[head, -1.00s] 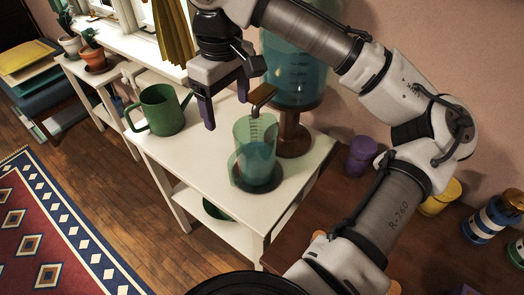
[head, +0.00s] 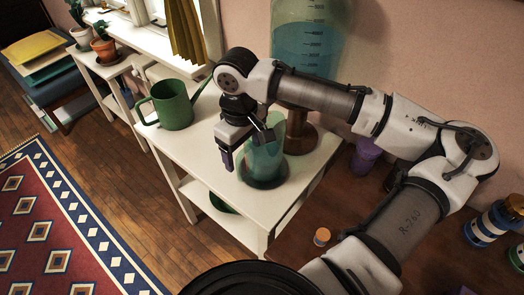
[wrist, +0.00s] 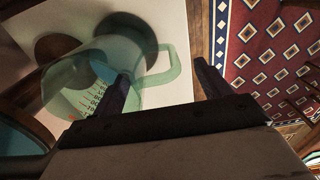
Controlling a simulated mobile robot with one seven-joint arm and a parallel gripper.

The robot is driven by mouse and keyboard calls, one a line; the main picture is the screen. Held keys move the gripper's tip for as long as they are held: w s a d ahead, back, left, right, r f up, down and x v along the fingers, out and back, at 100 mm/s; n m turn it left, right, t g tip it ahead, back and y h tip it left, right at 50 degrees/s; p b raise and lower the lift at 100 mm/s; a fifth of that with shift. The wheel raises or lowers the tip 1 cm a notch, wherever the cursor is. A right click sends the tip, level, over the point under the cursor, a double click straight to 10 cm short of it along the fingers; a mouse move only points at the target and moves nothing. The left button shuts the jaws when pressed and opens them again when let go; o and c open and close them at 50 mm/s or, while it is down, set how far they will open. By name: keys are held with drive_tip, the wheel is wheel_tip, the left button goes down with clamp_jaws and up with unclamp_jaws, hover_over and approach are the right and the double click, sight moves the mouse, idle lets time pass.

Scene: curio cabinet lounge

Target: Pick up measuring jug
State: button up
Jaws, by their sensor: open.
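The measuring jug (head: 266,160) is clear green with red markings and blue liquid. It stands upright on a dark round mat (head: 263,181) on the white table. My gripper (head: 240,148) is just left of the jug in the head view and partly covers it. In the wrist view the gripper (wrist: 165,84) is open. The jug (wrist: 112,72) fills the left there, one finger overlapping its wall. Its handle (wrist: 174,62) shows between the two fingers. I cannot tell whether a finger touches the jug.
A green watering can (head: 172,105) stands behind, to the left, on the white table (head: 200,150). A large dispenser with blue liquid (head: 305,45) rises on a wooden stand (head: 303,134) close behind the jug. A dark wooden surface (head: 315,215) lies at the right.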

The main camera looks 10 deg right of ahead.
drive_tip(key=shift+f, duration=0.8)
drive_tip(key=shift+c, duration=0.5)
clamp_jaws()
